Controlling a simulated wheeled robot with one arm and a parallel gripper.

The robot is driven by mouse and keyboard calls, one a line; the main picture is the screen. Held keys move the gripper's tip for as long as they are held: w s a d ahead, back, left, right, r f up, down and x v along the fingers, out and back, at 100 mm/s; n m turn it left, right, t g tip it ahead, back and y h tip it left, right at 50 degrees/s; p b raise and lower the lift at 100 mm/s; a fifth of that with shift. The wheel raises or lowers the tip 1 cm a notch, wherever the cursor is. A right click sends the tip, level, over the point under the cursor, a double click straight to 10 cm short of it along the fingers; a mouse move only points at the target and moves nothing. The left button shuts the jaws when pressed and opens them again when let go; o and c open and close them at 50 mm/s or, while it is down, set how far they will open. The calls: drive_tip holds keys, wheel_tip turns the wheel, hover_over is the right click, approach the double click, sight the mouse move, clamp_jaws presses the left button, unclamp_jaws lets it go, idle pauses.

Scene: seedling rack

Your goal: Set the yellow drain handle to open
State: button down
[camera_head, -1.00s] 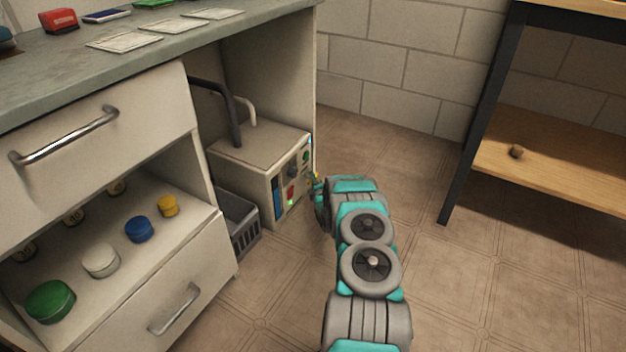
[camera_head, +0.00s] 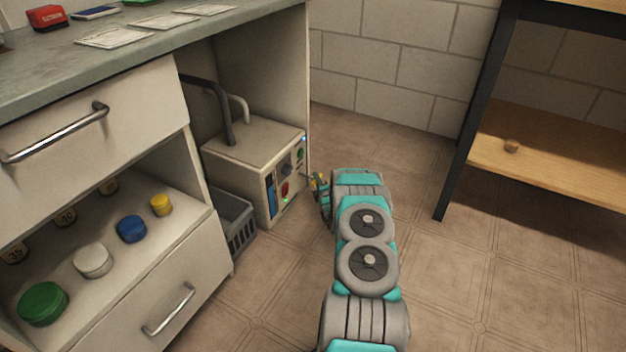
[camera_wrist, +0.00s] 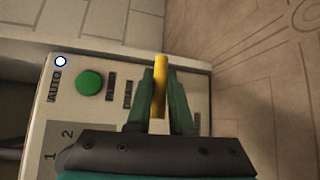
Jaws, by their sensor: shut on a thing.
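The yellow drain handle (camera_wrist: 160,86) stands between the two green fingers of my gripper (camera_wrist: 160,100) in the wrist view. The fingers are shut on it. In the head view, my gripper (camera_head: 321,184) is at the front of a beige control box (camera_head: 240,150), and a small bit of yellow shows at its tip. The box front also appears in the wrist view, with a green button (camera_wrist: 89,82), a lit white-blue lamp (camera_wrist: 61,61) and printed labels. The labels beside the handle are partly hidden by my fingers, so its setting cannot be read.
The box stands in a bay under a grey counter (camera_head: 60,62), with hoses (camera_head: 225,110) rising behind it. A grey crate (camera_head: 240,232) and a drawer unit (camera_head: 95,120) are to its left. A wooden shelf (camera_head: 560,170) is at right. Floor between is clear.

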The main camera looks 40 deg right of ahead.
drive_tip(key=shift+s+f, duration=0.15)
drive_tip(key=c, duration=0.8)
unclamp_jaws()
drive_tip(key=shift+d, duration=0.1)
drive_tip(key=v, duration=0.8)
drive_tip(key=shift+p, duration=0.4)
